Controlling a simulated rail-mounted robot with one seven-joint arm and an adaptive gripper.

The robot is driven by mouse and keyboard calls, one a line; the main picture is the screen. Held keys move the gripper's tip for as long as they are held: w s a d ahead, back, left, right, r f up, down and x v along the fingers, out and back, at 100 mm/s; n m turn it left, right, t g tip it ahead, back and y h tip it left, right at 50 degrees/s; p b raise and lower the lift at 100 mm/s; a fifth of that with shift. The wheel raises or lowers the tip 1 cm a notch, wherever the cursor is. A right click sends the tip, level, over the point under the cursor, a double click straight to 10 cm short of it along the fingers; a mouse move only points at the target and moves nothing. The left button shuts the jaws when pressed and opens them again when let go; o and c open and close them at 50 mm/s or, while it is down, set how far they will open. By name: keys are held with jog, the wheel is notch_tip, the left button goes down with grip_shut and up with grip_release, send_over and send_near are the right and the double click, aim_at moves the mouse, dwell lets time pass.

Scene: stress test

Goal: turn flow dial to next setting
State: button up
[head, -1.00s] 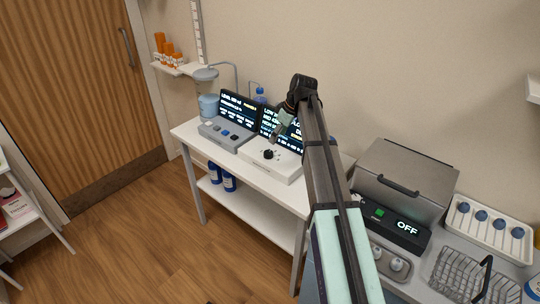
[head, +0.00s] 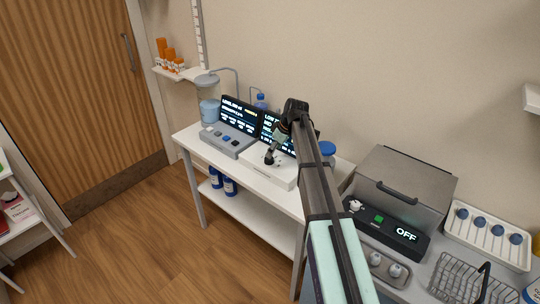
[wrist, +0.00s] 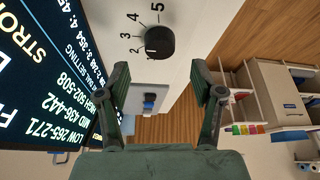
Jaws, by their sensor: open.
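The flow dial is a round black knob (wrist: 160,42) on a white panel, with the numerals 2, 3, 4 and 5 around its edge in the wrist view. A small white mark sits on the knob's side toward the 2; the exact setting is hard to read. In the head view the white dial box (head: 276,170) stands on the white table. My gripper (wrist: 160,72) is open and empty, its two dark fingers spread to either side below the knob in the wrist view. In the head view my gripper (head: 272,152) is right at the dial and largely hides it; contact cannot be told.
A lit text screen (wrist: 40,75) stands close beside the dial. A grey control box (head: 228,139) with blue buttons is left of the dial box. A steel unit (head: 405,185) with an OFF display stands to the right.

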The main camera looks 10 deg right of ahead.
aim_at(269, 160)
jog(key=shift+p+x, duration=0.45)
jog(key=shift+x, duration=2.2)
jog(key=shift+c, duration=0.4)
jog(key=shift+s, duration=0.1)
jog(key=c, duration=1.1)
